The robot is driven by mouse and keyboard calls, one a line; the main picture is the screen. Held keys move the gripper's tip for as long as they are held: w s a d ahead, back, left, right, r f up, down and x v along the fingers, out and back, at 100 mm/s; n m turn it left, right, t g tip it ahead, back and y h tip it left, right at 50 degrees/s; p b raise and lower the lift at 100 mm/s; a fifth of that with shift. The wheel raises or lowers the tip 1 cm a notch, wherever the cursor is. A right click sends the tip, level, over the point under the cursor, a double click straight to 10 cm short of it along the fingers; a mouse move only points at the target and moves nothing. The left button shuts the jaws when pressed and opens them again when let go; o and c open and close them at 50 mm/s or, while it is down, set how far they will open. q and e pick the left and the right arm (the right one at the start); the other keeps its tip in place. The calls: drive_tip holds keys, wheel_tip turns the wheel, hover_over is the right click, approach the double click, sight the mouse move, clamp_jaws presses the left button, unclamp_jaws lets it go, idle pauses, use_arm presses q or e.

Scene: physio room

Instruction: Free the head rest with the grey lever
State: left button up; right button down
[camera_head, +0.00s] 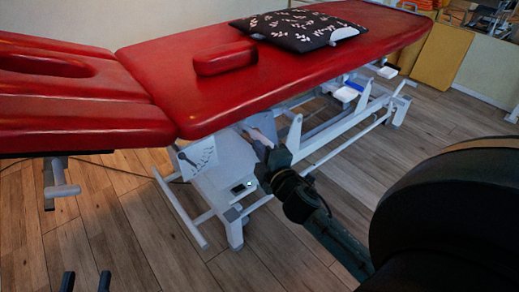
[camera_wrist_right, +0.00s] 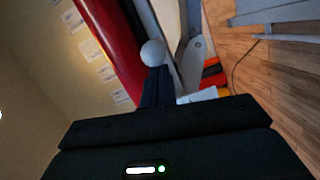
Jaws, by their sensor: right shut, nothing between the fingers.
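The head rest (camera_head: 70,85) is the red padded section with a slot at the left end of the red treatment table (camera_head: 190,85). It lies about level with the main pad. My right gripper (camera_head: 268,158) is under the table's near edge, beside the frame. In the right wrist view its fingers (camera_wrist_right: 158,85) are shut and empty. A pale grey round knob (camera_wrist_right: 153,52) on a grey bar, likely the grey lever, shows right at the fingertips; I cannot tell if they touch. In the head view the lever is not clearly visible. My left gripper (camera_head: 86,281) is open and empty above the floor.
A dark patterned pillow (camera_head: 300,28) and a red bolster (camera_head: 225,58) lie on the table. The white frame (camera_head: 325,140) stands under it. A yellow-brown block (camera_head: 443,55) stands at the back right. Wooden floor (camera_head: 140,240) is clear in front.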

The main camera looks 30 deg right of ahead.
use_arm(q)
drive_tip(key=shift+s+f+p, duration=0.2)
drive_tip(key=shift+p, duration=0.1)
use_arm(e)
drive_tip(key=shift+d+n+y, duration=0.4)
drive_tip(key=shift+d+y, duration=0.05)
drive_tip(key=shift+y, duration=0.15)
use_arm(q)
drive_tip(key=shift+a, duration=0.1)
use_arm(e)
drive_tip(key=shift+s+d, duration=0.1)
drive_tip(key=shift+d, duration=0.05)
drive_tip(key=n+y, duration=0.1)
drive_tip(key=d+n+y+p, duration=0.1)
drive_tip(key=y, duration=0.1)
drive_tip(key=shift+d+r, duration=0.1)
drive_tip(key=shift+d, duration=0.2)
drive_tip(key=n+y, duration=0.1)
drive_tip(key=d+n+y, duration=0.1)
drive_tip(key=y, duration=0.1)
drive_tip(key=shift+p, duration=0.4)
drive_tip(key=shift+d, duration=0.2)
use_arm(q)
drive_tip(key=shift+b, duration=1.05)
use_arm(e)
drive_tip(key=w+d+n+g+y, duration=0.2)
drive_tip(key=d+n+y, duration=0.1)
drive_tip(key=d+y, duration=0.1)
drive_tip(key=shift+w+d, duration=0.3)
drive_tip(key=shift+d, duration=0.6)
